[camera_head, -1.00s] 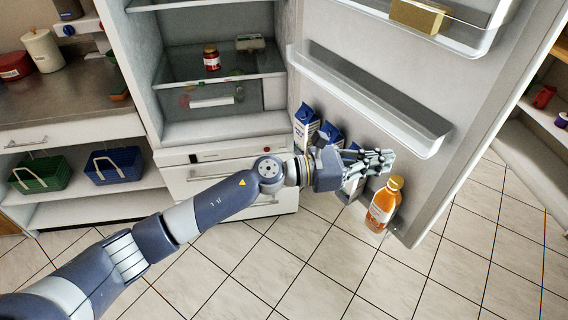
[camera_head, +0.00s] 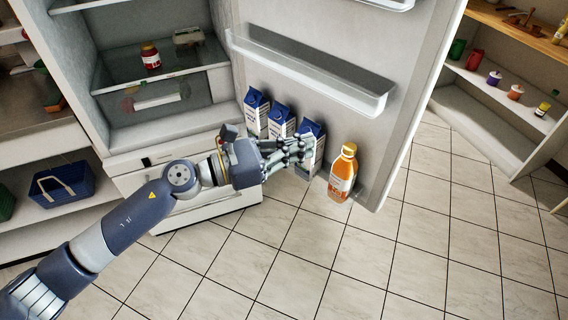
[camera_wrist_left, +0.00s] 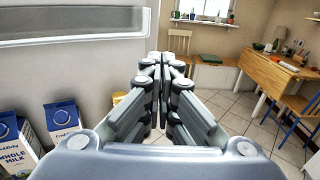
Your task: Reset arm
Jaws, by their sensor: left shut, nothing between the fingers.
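My left arm comes in from the left in the head view, and its gripper (camera_head: 302,146) is in front of the open fridge door (camera_head: 340,40). The gripper is shut and empty. It also shows in the left wrist view (camera_wrist_left: 163,62), with its fingertips together. In the head view it overlaps the lower part of a milk carton (camera_head: 313,135); I cannot tell whether they touch. An orange juice bottle (camera_head: 343,172) stands right of the gripper. My right gripper is in neither view.
More milk cartons (camera_head: 257,110) stand in the door's lower shelf. The fridge holds a red jar (camera_head: 151,56). A blue basket (camera_head: 62,184) sits on a left shelf, and a shelf unit (camera_head: 500,105) stands at right. The tiled floor (camera_head: 420,240) in front is clear.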

